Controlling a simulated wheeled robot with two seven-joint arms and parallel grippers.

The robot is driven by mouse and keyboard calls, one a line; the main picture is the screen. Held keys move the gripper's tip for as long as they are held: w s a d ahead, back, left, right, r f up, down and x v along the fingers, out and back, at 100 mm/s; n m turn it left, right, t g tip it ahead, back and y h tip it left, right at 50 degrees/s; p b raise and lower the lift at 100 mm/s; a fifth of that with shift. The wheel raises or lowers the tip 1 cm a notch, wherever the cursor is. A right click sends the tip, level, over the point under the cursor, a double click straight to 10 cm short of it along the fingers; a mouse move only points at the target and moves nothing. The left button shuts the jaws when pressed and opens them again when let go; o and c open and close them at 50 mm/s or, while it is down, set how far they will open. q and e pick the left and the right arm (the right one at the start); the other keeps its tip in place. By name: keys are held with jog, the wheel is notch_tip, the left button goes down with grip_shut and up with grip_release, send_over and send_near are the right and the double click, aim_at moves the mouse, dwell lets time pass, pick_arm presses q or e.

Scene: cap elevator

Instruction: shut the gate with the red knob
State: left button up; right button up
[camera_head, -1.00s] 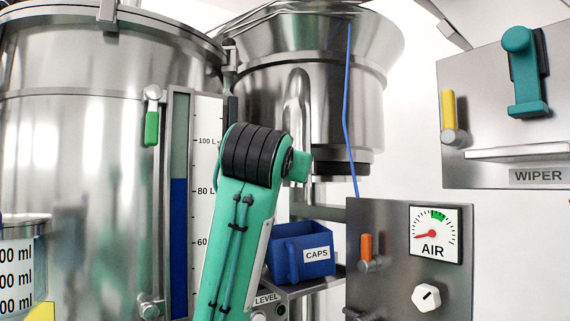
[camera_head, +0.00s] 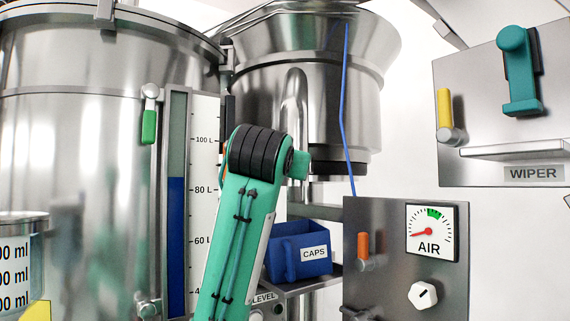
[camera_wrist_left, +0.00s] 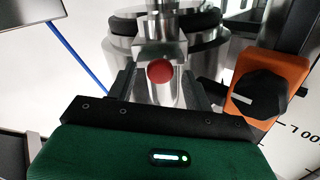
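The red knob (camera_wrist_left: 160,70) shows in the left wrist view, on a bright metal part (camera_wrist_left: 160,45) below a round metal and black fitting. I take this metal part for the gate; how far it stands open cannot be told. My left gripper (camera_wrist_left: 160,88) is open, with a dark finger on each side of the knob and gaps beside it; contact does not show. In the head view my green left arm hides the gripper, the knob and the gate. My right gripper is in neither view.
An orange part with a black knob (camera_wrist_left: 262,92) stands close to the gripper in the wrist view. The head view shows a steel bowl (camera_head: 335,95), a hanging blue cable (camera_head: 345,110), a blue CAPS bin (camera_head: 285,250), an AIR panel (camera_head: 385,285) and a WIPER panel (camera_head: 470,80).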

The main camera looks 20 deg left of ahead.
pick_arm(q)
jog(key=s+d+b, duration=0.1)
jog(key=s+b, duration=0.7)
jog(key=s, duration=0.5)
jog(key=shift+s+d, duration=0.35)
jog(key=shift+s, duration=0.05)
jog(key=shift+w, duration=0.1)
